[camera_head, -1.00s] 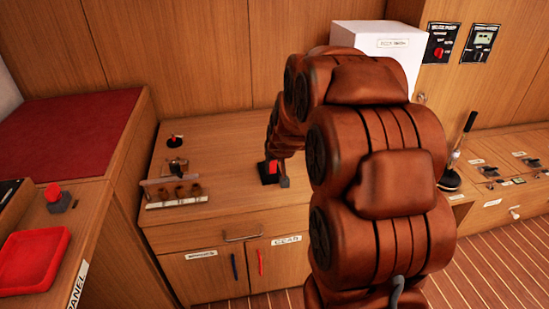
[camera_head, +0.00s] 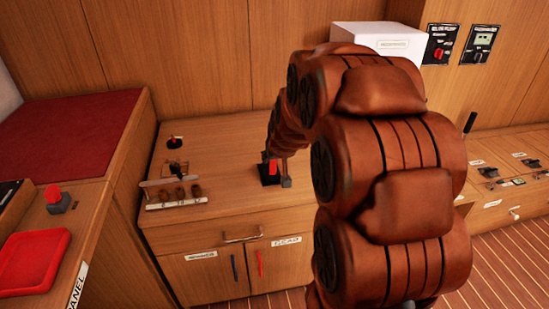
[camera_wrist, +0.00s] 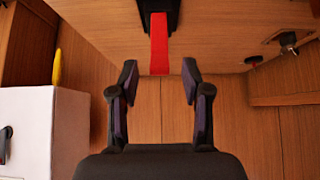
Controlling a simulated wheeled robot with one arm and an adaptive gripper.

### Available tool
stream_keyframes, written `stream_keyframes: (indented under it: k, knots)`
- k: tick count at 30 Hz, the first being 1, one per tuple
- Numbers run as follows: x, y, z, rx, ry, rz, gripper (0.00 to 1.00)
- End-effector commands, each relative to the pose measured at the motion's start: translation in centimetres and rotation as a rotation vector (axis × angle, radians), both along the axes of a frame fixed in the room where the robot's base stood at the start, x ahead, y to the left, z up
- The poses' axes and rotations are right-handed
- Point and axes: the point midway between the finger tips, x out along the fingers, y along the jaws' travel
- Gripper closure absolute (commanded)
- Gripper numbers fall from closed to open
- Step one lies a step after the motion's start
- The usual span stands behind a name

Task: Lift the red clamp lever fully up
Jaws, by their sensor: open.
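The red clamp lever (camera_wrist: 159,45) shows at the top of the wrist view. It sticks out of its black mount (camera_wrist: 157,14) toward my gripper. My gripper (camera_wrist: 160,80) is open. The lever's free end appears in line between the two fingertips, with a gap on each side; no contact shows. In the head view the black mount (camera_head: 265,177) sits on the wooden counter top, with a little of the red lever (camera_head: 272,165) visible. My gripper (camera_head: 286,181) is beside it there, and my arm hides much of that area.
A rack with several brown pieces (camera_head: 177,197) and a small black-based red control (camera_head: 174,142) are on the counter's left. A white box (camera_head: 378,40) stands behind my arm. A red tray (camera_head: 32,262) and a red-topped switch (camera_head: 56,199) are far left.

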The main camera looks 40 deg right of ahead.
Motion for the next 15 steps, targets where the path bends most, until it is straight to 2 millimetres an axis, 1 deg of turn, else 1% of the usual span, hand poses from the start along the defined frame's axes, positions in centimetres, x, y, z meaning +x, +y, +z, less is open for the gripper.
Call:
stream_keyframes:
  k: [3,15]
  knots:
    - [-0.9,0.3,1.5,-0.003,-0.006,-0.001,0.52]
    - [-4.0,1.6,5.5,-0.001,-0.003,-0.001,0.52]
